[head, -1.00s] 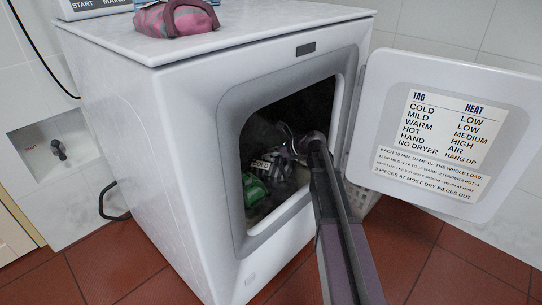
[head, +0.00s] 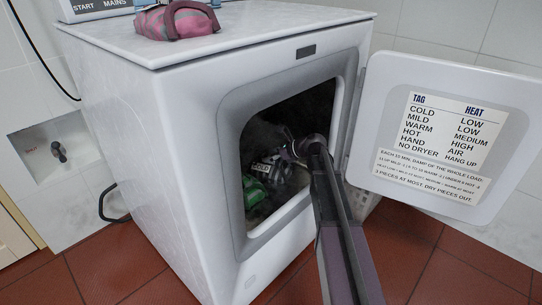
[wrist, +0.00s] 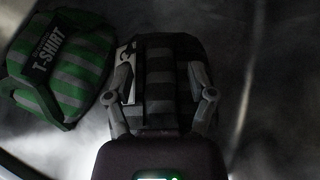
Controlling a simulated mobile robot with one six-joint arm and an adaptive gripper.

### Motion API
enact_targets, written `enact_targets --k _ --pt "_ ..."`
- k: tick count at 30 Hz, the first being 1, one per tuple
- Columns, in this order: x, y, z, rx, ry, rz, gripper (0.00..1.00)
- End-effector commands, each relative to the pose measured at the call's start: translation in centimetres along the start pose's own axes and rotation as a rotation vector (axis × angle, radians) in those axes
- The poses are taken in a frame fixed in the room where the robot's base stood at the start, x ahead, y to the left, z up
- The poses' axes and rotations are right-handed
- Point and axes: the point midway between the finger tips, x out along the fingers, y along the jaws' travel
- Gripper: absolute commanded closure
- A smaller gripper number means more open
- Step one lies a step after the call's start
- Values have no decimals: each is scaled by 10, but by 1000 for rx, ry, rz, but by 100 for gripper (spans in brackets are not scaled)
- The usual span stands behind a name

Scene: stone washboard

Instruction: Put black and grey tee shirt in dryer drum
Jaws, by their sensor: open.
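The black and grey striped tee shirt (head: 268,171) lies folded inside the dryer drum, beside a green and grey tee shirt (head: 253,190). In the wrist view the black and grey shirt (wrist: 168,65) is straight ahead, between and beyond my fingers, with a white tag at its left edge. My gripper (wrist: 163,82) is open, one finger at each side of the shirt. Whether the fingers touch the cloth I cannot tell. In the head view my arm reaches through the dryer door opening, and my gripper (head: 288,150) is partly hidden in the dark drum (head: 290,115).
The dryer door (head: 380,150) stands open to the right and carries a tag and heat chart (head: 445,130). A pink and grey folded garment (head: 177,20) lies on the dryer top (head: 250,30). The opening's rim (head: 240,215) surrounds my arm. The green shirt also shows in the wrist view (wrist: 60,70).

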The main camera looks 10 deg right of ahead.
Motion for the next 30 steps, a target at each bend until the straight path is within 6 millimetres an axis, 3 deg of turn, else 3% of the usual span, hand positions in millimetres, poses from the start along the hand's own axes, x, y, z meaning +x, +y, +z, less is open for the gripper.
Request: enact_targets --k 8,21,30 --pt "-24 1 4 1 0 -1 29" --pt "-93 1 4 1 0 -1 29" --pt "-118 0 2 0 0 0 29"
